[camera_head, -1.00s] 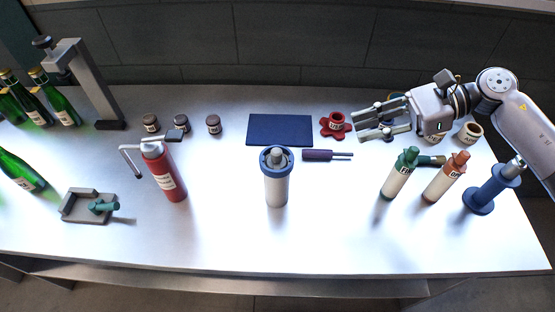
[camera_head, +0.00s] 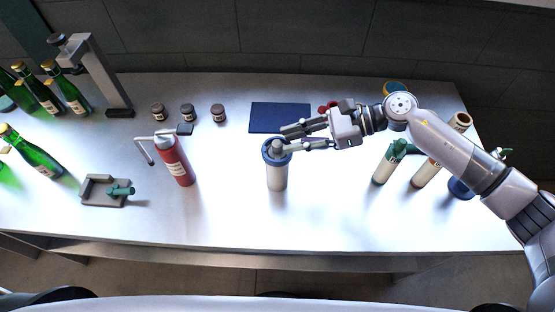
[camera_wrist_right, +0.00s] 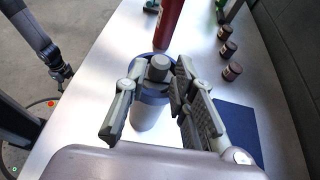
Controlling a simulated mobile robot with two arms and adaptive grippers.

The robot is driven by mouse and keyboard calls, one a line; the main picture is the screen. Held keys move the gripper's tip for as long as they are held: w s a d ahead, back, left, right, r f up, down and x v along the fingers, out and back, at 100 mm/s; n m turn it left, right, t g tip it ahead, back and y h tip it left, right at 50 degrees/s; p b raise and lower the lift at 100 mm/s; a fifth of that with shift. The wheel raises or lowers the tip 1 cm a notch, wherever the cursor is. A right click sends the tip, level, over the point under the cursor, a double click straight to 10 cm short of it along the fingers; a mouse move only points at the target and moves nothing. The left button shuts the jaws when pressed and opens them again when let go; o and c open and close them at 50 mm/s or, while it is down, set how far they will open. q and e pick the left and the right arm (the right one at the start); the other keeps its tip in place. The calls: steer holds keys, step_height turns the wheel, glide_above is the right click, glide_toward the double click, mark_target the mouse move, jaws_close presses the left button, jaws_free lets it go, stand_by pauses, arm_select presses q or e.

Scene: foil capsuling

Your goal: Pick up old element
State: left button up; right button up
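The old element (camera_head: 277,147) shows as a grey knob and top inside the blue-rimmed white cylindrical housing (camera_head: 277,178), which stands upright mid-bench. In the right wrist view the grey knob (camera_wrist_right: 160,62) sits between my fingers, with the blue rim and the pale housing (camera_wrist_right: 150,118) below it. My right gripper (camera_head: 285,140) reaches in from the right at the top of the housing. Its fingers are spread apart on either side of the knob, with a visible gap, and hold nothing. My left gripper is not seen in the head view.
A dark blue mat (camera_head: 280,117) lies behind the housing. A red bottle (camera_head: 175,162) with a handle stands to the left. Small jars (camera_head: 188,112) line the back. The bench in front is clear.

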mark_target(283, 152)
steer(key=shift+p+x, duration=0.5)
steer(key=shift+x, duration=1.05)
steer(key=shift+c, duration=0.3)
steer(key=shift+r, duration=0.1)
jaws_close()
